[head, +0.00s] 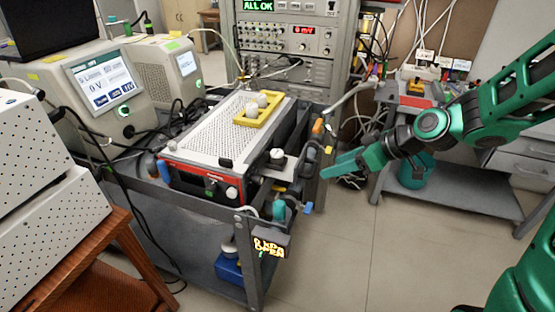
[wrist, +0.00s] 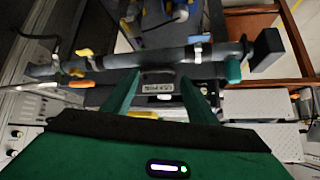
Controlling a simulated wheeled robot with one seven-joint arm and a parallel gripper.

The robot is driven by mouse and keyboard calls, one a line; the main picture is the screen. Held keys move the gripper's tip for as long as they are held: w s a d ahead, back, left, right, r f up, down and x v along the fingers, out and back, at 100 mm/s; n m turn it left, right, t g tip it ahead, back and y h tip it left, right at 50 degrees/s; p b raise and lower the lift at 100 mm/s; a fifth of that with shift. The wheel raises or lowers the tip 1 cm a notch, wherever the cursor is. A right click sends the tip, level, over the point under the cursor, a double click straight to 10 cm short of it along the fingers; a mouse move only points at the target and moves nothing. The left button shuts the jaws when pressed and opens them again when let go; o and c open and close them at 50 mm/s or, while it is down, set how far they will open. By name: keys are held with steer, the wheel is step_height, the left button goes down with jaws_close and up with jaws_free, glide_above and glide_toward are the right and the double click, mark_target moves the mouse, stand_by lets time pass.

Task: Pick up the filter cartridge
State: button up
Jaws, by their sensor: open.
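My gripper (head: 327,172) is at the right side of the cart in the head view, its green fingers pointing left toward the pipe along the cart's edge. In the wrist view its two fingers (wrist: 161,80) are spread apart with nothing held. A dark pipe assembly (wrist: 150,57) crosses just beyond the fingertips, with yellow parts at left and a teal piece (wrist: 233,70) at right. A grey labelled block (wrist: 158,87) shows between the fingers. I cannot tell for sure which part is the filter cartridge. The fingers partly cover the pipe area.
The grey cart (head: 248,255) carries a perforated red-trimmed instrument (head: 205,177) with a yellow tray (head: 243,119) holding white balls. A small display (head: 269,246) hangs at its front corner. A bench (head: 450,201) stands at right. Floor (head: 340,240) between them is clear.

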mark_target(279, 153)
steer(key=w+a+y, duration=0.1)
steer(key=a, duration=0.1)
steer(key=w+a+r+n+y, duration=0.1)
steer(key=a, duration=0.1)
steer(key=w+a+r+t, duration=0.1)
steer(key=a, duration=0.2)
steer(key=shift+w+r+n+y, duration=0.1)
steer(key=shift+w+n+y, duration=0.05)
steer(key=shift+n+y, duration=0.25)
steer(key=x, duration=0.4)
steer(key=shift+w+a, duration=0.15)
steer(key=shift+x, duration=3)
steer(key=shift+w+r, duration=0.15)
steer(key=c, duration=1.2)
